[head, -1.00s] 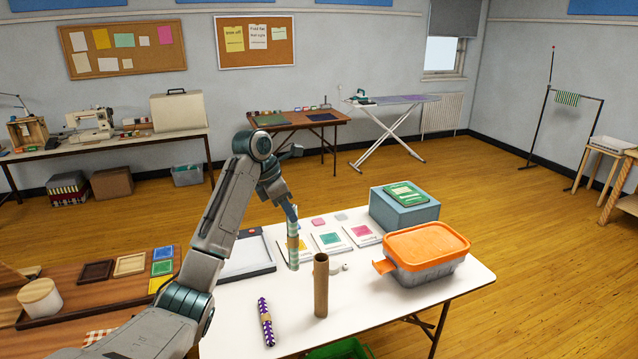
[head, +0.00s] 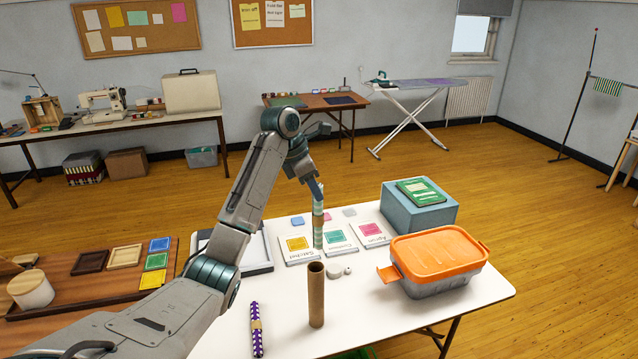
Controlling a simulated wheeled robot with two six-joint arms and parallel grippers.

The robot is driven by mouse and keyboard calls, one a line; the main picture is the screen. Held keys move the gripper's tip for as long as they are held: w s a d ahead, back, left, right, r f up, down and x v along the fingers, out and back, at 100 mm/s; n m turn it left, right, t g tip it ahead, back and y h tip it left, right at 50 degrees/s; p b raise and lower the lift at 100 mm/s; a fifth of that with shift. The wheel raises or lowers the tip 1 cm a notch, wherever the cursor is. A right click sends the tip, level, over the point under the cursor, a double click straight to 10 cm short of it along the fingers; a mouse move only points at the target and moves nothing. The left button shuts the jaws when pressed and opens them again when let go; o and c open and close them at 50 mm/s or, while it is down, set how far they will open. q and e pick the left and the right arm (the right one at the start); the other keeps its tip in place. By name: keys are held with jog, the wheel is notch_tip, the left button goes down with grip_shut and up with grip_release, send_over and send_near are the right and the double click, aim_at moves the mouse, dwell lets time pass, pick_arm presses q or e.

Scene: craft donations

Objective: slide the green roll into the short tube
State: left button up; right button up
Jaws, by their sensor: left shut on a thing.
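My right gripper is not in view.
A purple patterned roll (head: 257,330) lies left of the tube. A clear box with an orange lid (head: 437,258) and a blue box (head: 418,208) stand to the right. Cards (head: 335,241) lie behind the tube.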

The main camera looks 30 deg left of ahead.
aim_at(313, 205)
pick_arm(q)
jog(key=shift+s+f, duration=0.5)
jog(key=shift+s, duration=0.4)
jog(key=shift+f, duration=0.35)
jog(key=shift+w+f, duration=0.25)
jog(key=shift+f, duration=0.35)
jog(key=shift+w+f, duration=0.25)
jog(key=shift+f, duration=0.3)
jog(key=shift+s, duration=0.25)
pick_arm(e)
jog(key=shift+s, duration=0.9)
pick_arm(q)
jog(key=shift+f, duration=0.3)
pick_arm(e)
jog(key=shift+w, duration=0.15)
